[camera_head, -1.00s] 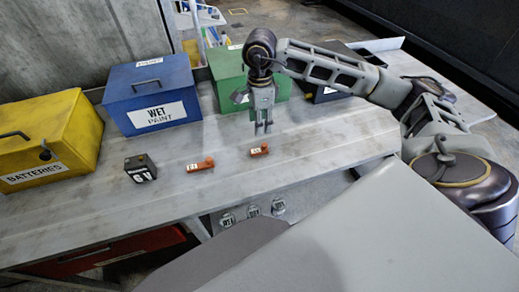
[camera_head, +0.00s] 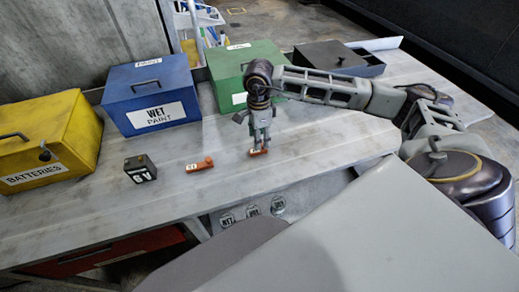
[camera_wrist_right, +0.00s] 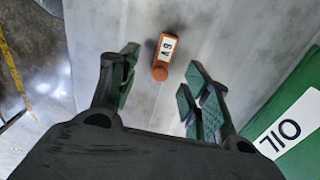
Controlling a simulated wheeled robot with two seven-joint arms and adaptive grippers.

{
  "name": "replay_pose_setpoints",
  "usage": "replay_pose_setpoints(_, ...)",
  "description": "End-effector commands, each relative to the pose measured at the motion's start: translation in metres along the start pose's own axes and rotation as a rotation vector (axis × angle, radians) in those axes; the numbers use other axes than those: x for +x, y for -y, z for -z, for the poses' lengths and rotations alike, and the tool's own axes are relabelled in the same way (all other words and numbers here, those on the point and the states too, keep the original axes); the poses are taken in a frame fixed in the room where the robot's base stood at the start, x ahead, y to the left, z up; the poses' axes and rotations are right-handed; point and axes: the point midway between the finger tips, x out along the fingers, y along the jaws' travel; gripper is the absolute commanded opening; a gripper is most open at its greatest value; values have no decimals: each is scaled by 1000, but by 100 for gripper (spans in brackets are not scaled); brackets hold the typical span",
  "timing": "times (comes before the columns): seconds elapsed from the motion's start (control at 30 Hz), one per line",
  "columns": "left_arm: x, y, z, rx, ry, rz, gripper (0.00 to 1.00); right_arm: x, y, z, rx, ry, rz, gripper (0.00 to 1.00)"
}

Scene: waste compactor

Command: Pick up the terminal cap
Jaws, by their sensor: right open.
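One cap (camera_head: 202,164) is left of my right gripper. A black battery (camera_head: 140,169) marked 6 V stands further left. My left gripper is not in view.
A yellow batteries box (camera_head: 45,140), a blue wet paint box (camera_head: 150,92), a green box (camera_head: 225,72) and a dark box (camera_head: 338,60) line the back. The green oil box (camera_wrist_right: 297,115) shows in the wrist view.

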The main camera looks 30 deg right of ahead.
Motion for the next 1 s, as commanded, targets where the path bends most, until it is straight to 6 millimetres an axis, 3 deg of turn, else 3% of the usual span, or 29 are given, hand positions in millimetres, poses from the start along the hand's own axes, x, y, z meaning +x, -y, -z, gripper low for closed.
replay_pose_setpoints(0.3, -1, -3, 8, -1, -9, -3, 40, 14, 0, 0, -1, 0, 0, 48)
replay_pose_setpoints(0.67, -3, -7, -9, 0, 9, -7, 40, 18, 0, 1, 0, 0, -1, 48)
replay_pose_setpoints(1.0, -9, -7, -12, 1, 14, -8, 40, 53, 6, 3, -1, 0, -2, 48)
